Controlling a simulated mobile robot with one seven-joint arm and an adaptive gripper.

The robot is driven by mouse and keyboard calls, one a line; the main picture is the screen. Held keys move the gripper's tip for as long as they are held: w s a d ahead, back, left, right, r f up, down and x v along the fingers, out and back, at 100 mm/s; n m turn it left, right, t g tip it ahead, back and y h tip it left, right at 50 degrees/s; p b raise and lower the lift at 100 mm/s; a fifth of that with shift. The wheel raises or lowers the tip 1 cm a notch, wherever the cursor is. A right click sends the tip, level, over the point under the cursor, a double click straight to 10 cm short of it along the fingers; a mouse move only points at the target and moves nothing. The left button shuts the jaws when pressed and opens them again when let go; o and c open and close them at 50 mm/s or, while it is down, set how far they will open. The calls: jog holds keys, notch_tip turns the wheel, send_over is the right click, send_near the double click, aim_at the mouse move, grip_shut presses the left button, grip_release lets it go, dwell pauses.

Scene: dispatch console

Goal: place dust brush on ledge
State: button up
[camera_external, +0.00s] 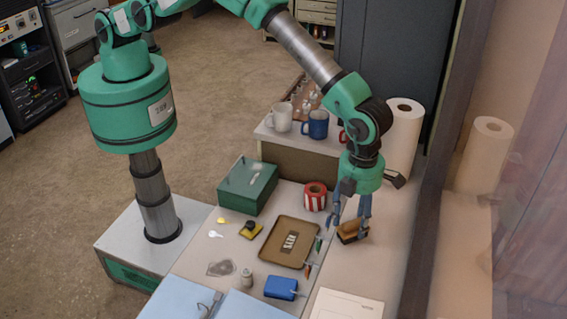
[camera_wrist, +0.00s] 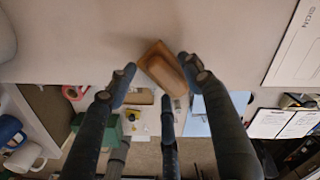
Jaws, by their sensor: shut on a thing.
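The dust brush (camera_external: 352,233) has a tan wooden body and a dark underside. It is at the right side of the console, on the pale strip (camera_external: 383,262) beside the window, which looks like the ledge. My gripper (camera_external: 350,217) points down over the brush with its fingers around it. In the wrist view the brush (camera_wrist: 163,68) sits tilted between the fingertips (camera_wrist: 157,75), and my gripper is shut on it. I cannot tell whether the brush touches the surface or hangs just above it.
A white sheet (camera_external: 345,305) lies in front. A brown tray (camera_external: 270,248), striped roll (camera_external: 315,196) and green box (camera_external: 247,187) are to the left. Mugs (camera_external: 315,124) stand on a raised shelf behind, near a paper towel roll (camera_external: 404,130). The window glass (camera_external: 525,215) bounds the right.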

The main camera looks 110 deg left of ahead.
jog(key=o, duration=1.2)
jog(key=shift+f, duration=0.1)
jog(key=shift+r+b, duration=0.8)
jog(key=shift+r, duration=5.35)
jog(key=shift+r, duration=0.15)
